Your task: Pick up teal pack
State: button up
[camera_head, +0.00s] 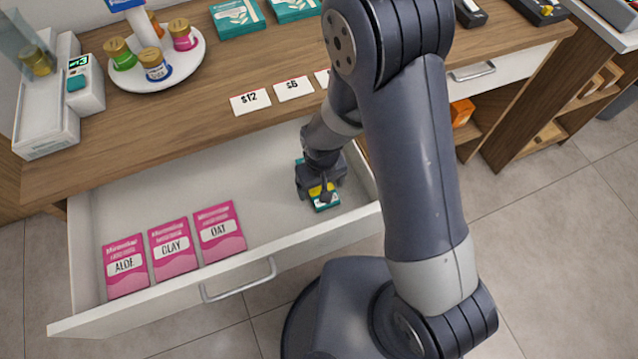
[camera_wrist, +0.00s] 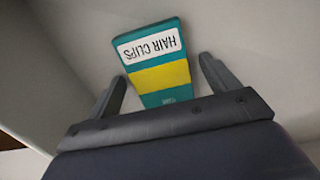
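A teal pack (camera_head: 328,205) with a yellow band lies in the right part of the open drawer. It also shows in the wrist view (camera_wrist: 160,76), where its white label reads HAIR CLIPS upside down. My gripper (camera_head: 321,190) is down in the drawer over the pack and hides part of it in the head view. In the wrist view my gripper (camera_wrist: 163,70) is open, with one finger on each side of the pack and gaps between. The pack's near end is hidden behind the gripper body.
The open white drawer (camera_head: 265,198) also holds pink packs marked ALOE (camera_head: 125,267), CLAY (camera_head: 173,249) and OAT (camera_head: 219,232) at its left. Other teal packs (camera_head: 237,17) lie on the wooden counter (camera_head: 200,105) above, behind price cards. The drawer's middle floor is clear.

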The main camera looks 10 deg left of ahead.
jog(key=c, duration=1)
jog(key=shift+o, duration=0.2)
